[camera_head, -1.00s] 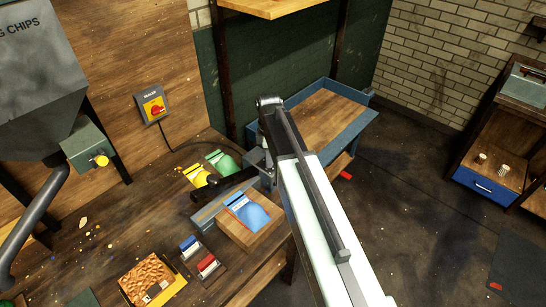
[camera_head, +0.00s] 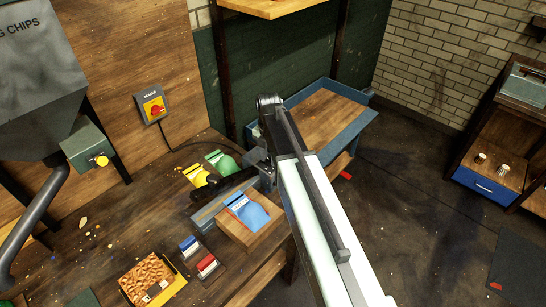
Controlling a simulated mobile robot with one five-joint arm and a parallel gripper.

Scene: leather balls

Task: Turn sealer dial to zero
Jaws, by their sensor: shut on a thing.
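The sealer dial (camera_head: 155,110) is a red knob on a yellow plate, on a grey box labelled SEALER on the wooden wall panel at upper left. Its exact setting is too small to read. My gripper (camera_head: 250,168) is far from the dial, low over the bench to its right. It is shut at the right end of a black bar (camera_head: 215,188) above the blue-grey sealer base (camera_head: 207,216). The fingers are largely hidden by my arm. A blue bag (camera_head: 250,214) lies on the wooden block beside the base.
A yellow bag (camera_head: 194,175) and a green bag (camera_head: 222,161) lie behind the bar. Red and blue blocks (camera_head: 207,264) and a tray of brown chips (camera_head: 150,280) stand at the front. A grey hopper (camera_head: 40,75) fills the upper left. A cable hangs from the sealer box.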

